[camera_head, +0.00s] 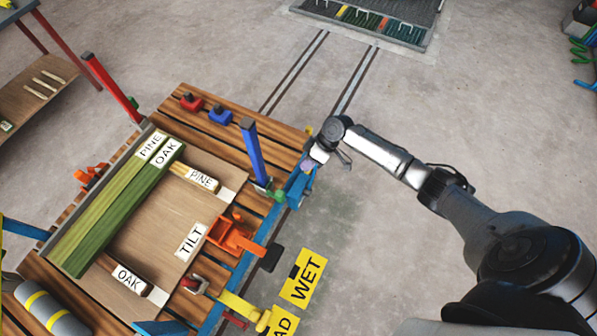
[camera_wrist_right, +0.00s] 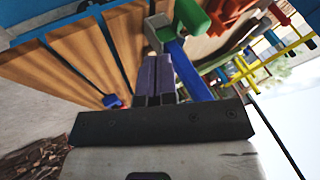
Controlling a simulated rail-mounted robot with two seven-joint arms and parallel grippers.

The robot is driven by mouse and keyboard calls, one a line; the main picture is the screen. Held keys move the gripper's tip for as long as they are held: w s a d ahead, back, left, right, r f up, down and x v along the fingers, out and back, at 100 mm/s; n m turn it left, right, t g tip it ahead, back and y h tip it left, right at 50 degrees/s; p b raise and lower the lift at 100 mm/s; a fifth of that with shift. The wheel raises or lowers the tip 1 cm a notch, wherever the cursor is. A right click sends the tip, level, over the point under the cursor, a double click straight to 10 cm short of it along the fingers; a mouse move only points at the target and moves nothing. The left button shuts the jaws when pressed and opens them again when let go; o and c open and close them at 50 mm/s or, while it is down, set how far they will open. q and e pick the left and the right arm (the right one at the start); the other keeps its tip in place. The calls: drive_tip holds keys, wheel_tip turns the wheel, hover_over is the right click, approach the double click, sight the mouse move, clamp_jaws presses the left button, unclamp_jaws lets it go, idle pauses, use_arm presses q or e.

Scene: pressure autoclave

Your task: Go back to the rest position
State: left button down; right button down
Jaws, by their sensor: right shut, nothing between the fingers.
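My right gripper (camera_head: 308,165) is at the right edge of the slatted wooden cart, by a blue bracket (camera_head: 298,187) and a green knob (camera_head: 279,196). In the right wrist view its two purple-grey fingers (camera_wrist_right: 155,80) are together with nothing between them. A blue bar (camera_wrist_right: 188,68) and the green knob (camera_wrist_right: 191,18) are close to the fingers there. I cannot tell whether the fingers touch the bracket. My right arm reaches in from the lower right over bare floor. My left gripper is not in view.
The cart (camera_head: 196,104) bears green timber boards (camera_head: 110,215) labelled PINE and OAK. A blue post (camera_head: 253,150) and a red post (camera_head: 112,88) stand up from it. Yellow WET sign (camera_head: 303,279) is below the gripper. Rails (camera_head: 295,75) run to a grated tray (camera_head: 375,20).

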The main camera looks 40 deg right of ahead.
drive_tip(key=v, duration=0.3)
drive_tip(key=shift+s+a, duration=0.1)
